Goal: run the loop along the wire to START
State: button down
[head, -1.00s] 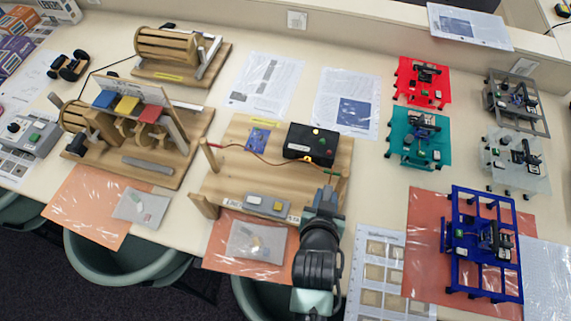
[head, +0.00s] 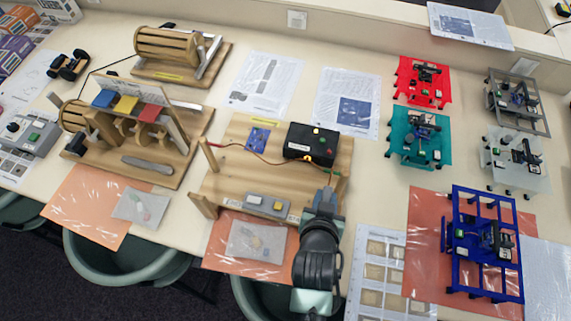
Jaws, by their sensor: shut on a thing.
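The wire-loop game stands on a wooden board (head: 232,180) in the middle of the table. Its thin wire (head: 262,156) runs wavily from a wooden post (head: 209,155) at the left, reddish there, to the right side near a second post (head: 341,188). My gripper (head: 327,190) is at the wire's right end, beside that post, shut on the loop's handle. The loop is too small to make out, so I cannot tell whether it touches the wire.
A black box (head: 311,144) with coloured buttons stands behind the wire. A grey switch block (head: 267,203) sits at the board's front. A wooden cam machine (head: 150,160) is to the left; a blue frame model (head: 482,240) is to the right.

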dwell(0.4)
jog(key=c, duration=0.6)
grip_release()
jog(key=shift+o, duration=0.6)
jog(key=shift+r+p, duration=3.75)
jog(key=shift+r, duration=0.3)
